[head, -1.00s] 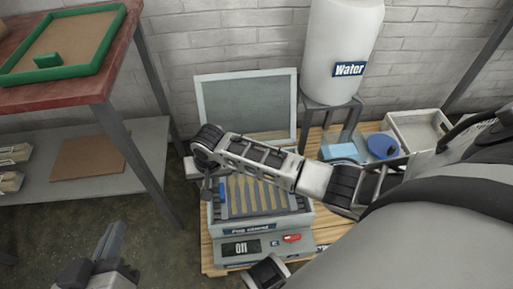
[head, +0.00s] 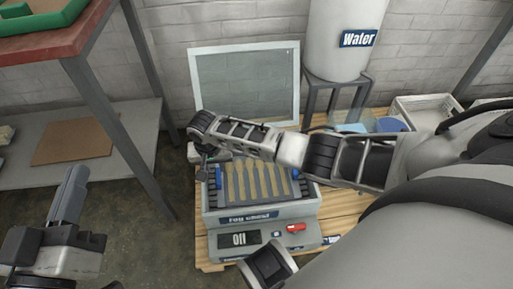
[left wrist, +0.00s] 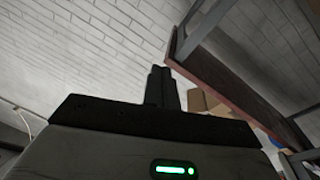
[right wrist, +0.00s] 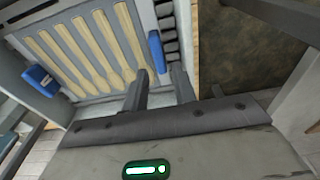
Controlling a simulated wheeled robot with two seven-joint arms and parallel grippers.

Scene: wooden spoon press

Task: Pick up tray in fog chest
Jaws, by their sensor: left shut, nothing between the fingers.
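The fog chest (head: 262,214) stands open on a wooden pallet, its glass-paned lid (head: 245,85) raised behind it. Inside lies the tray (right wrist: 75,58), with several pale wooden spoons in a row and a blue handle at each side. One blue handle (right wrist: 156,52) is just ahead of my right gripper (right wrist: 160,70), whose fingers are apart with nothing gripped. The other handle (right wrist: 41,80) is further left in that view. My right arm crosses above the chest in the head view and hides part of the tray. My left gripper (head: 72,190) is shut and empty, away to the left.
A white water tank (head: 340,40) stands on a metal stand behind right. A red-topped table (head: 80,45) with a green frame and a lower shelf is at left. A pale crate (head: 425,112) is at back right. Floor between table and chest is clear.

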